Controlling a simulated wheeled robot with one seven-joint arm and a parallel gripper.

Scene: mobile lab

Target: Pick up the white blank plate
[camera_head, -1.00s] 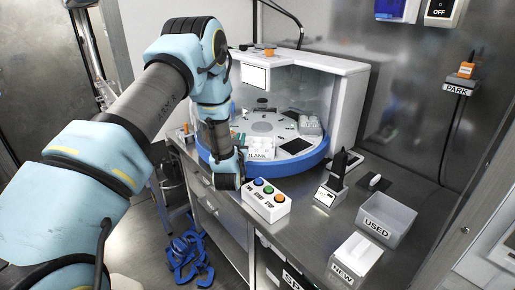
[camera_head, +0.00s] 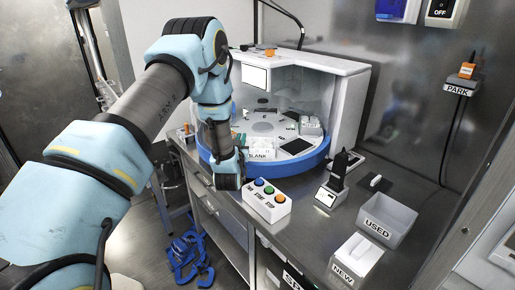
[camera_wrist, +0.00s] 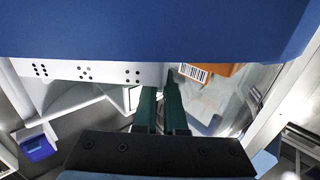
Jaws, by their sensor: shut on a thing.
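A white label reading BLANK (camera_head: 261,154) shows at the near edge of the round carousel (camera_head: 310,162), which has a white top and a blue rim.
A box with coloured buttons (camera_head: 267,199) stands close to the right of my wrist. A black upright device (camera_head: 338,178), the USED bin (camera_head: 386,218) and the NEW bin (camera_head: 354,260) stand further right on the counter. A clear hood covers the carousel's back.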

